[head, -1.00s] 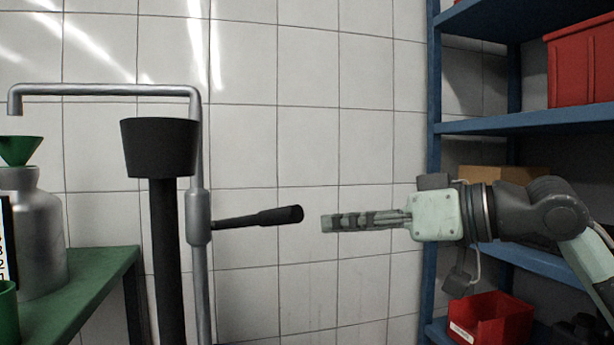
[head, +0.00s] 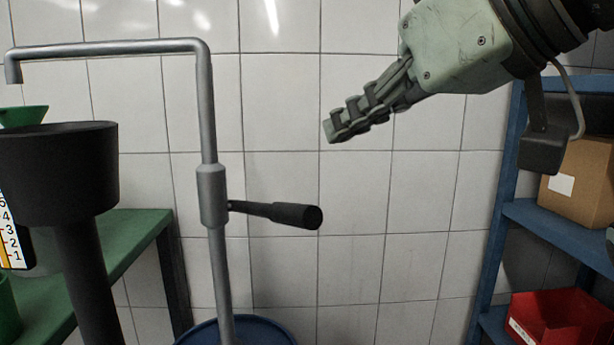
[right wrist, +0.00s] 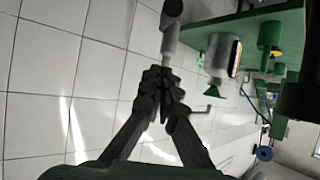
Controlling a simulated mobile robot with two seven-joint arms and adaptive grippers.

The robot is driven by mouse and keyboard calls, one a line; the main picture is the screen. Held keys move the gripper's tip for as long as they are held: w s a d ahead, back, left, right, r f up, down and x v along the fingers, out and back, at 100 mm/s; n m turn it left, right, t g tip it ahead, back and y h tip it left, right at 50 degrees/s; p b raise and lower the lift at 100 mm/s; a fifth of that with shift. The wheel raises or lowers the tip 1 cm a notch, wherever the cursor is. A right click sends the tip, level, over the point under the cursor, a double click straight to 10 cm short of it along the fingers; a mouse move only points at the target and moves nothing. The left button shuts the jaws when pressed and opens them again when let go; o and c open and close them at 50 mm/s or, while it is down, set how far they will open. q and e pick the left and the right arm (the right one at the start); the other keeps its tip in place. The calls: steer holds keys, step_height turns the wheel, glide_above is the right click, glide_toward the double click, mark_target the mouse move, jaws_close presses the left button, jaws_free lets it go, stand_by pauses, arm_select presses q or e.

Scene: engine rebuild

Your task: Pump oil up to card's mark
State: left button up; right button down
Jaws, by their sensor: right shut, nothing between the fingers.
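The grey pump pipe (head: 207,110) stands upright, with a spout bent over to the left at the top. Its black-gripped lever (head: 295,215) sticks out to the right from a collar (head: 212,195). My right gripper (head: 335,132) is shut and empty, above the lever and apart from it, angled down to the left. Its fingers (right wrist: 163,92) also show in the right wrist view. A card (head: 10,235) with numbered marks shows at the left edge, partly cut off. The metal can (right wrist: 220,55) with a green funnel (right wrist: 213,88) shows in the right wrist view. The oil level cannot be seen. My left gripper is not in view.
A black cup-topped stand (head: 58,175) is in front at the left, hiding part of the green bench (head: 130,240). A blue drum (head: 240,332) is at the pump's foot. Blue shelves (head: 500,210) with a cardboard box (head: 585,185) and red bin (head: 550,318) stand right.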

steer(key=x, duration=0.8)
steer(key=shift+w+a+f, duration=0.15)
steer(key=shift+w+a, duration=0.05)
steer(key=shift+a, duration=0.1)
step_height(320, 180, down, 3)
steer(key=shift+s+d+f, duration=0.1)
steer(key=shift+s+f+b, duration=0.1)
steer(key=shift+f+b, duration=0.2)
steer(key=shift+f, duration=0.1)
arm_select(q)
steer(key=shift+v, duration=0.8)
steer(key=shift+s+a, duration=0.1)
arm_select(e)
steer(key=shift+f, duration=0.1)
